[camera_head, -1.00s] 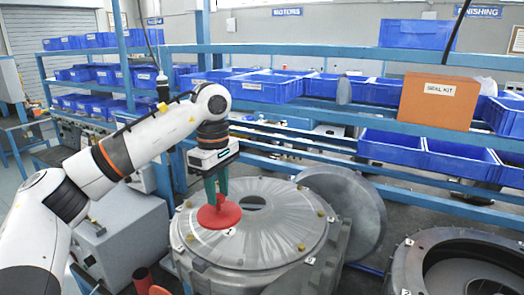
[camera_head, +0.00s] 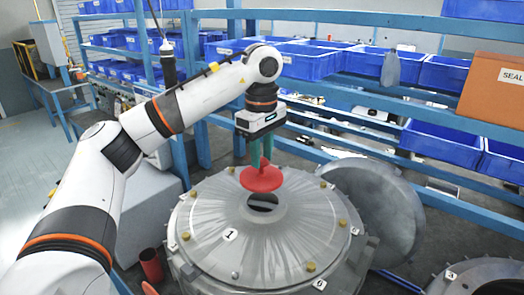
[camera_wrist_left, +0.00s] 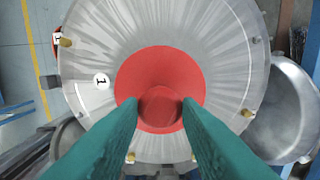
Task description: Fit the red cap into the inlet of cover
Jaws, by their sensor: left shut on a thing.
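The red cap (camera_head: 262,179) is a round disc with a raised grip, and it also shows in the left wrist view (camera_wrist_left: 160,72). My left gripper (camera_head: 261,161) has green fingers and is shut on the grip of the cap. It holds the cap over the middle of the grey metal cover (camera_head: 212,215). The round inlet (camera_head: 263,200) of the cover shows as a dark opening just below the cap in the head view, partly hidden by it. In the left wrist view the cap hides the inlet fully. My right gripper is not in view.
A grey round disc (camera_head: 385,210) leans behind the cover on the right. Another dark housing (camera_head: 485,272) stands at the lower right. Blue rails and blue bins (camera_head: 440,145) run behind. A red tube (camera_head: 151,265) stands at the left of the cover.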

